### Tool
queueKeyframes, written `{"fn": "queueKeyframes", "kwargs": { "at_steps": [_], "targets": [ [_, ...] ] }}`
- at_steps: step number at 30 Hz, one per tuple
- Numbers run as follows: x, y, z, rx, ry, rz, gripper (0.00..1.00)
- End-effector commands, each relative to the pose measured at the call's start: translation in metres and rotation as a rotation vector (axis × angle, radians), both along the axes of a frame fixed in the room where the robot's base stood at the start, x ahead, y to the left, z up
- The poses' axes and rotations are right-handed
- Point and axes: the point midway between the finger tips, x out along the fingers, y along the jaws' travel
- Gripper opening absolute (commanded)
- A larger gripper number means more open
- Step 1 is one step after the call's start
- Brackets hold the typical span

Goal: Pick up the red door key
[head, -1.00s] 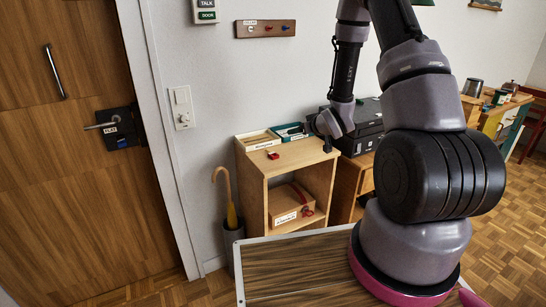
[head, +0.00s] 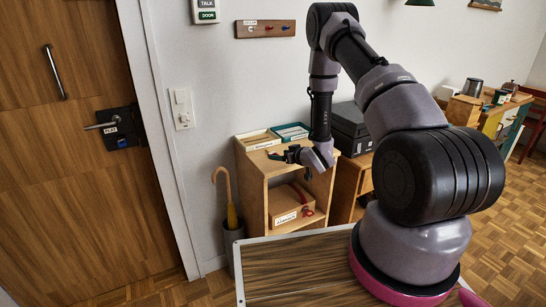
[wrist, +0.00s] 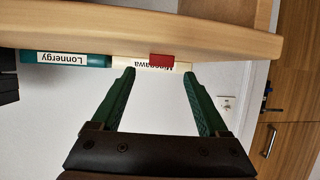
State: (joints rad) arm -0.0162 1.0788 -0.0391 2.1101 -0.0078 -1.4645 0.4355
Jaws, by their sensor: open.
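A small red piece, which looks like the red door key (wrist: 161,60), is at the top of the small wooden cabinet (head: 252,170), in front of a cream tray. Only a short red block of it shows in the wrist view; its shape is not clear. In the head view my gripper mostly hides it. My gripper (wrist: 159,72) is open, with green fingers spread to either side of the red piece and a gap between. In the head view my gripper (head: 278,155) is low over the cabinet top, pointing left.
A cream tray (head: 258,138) and a green tray (head: 291,131) stand at the back of the cabinet top. A box (head: 290,207) sits on the shelf below. A key rack (head: 265,29) hangs above. An umbrella (head: 231,214) stands left, and a black case (head: 350,127) right.

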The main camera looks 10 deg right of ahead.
Motion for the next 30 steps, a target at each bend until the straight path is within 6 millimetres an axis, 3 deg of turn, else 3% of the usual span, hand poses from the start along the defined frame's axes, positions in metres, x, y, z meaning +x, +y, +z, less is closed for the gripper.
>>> {"fn": "queueKeyframes", "kwargs": {
  "at_steps": [6, 14, 15, 21, 30],
  "targets": [
    [0.024, 0.013, -0.013, -0.001, -0.001, 0.003, 0.78],
    [0.027, 0.014, -0.014, 0.0, -0.001, 0.0, 0.78],
    [0.027, 0.014, -0.014, 0.0, -0.001, 0.0, 0.74],
    [0.027, 0.014, -0.014, 0.0, -0.001, 0.0, 0.0],
    [0.027, 0.014, -0.012, 0.0, -0.001, 0.0, 0.0]
  ]
}}
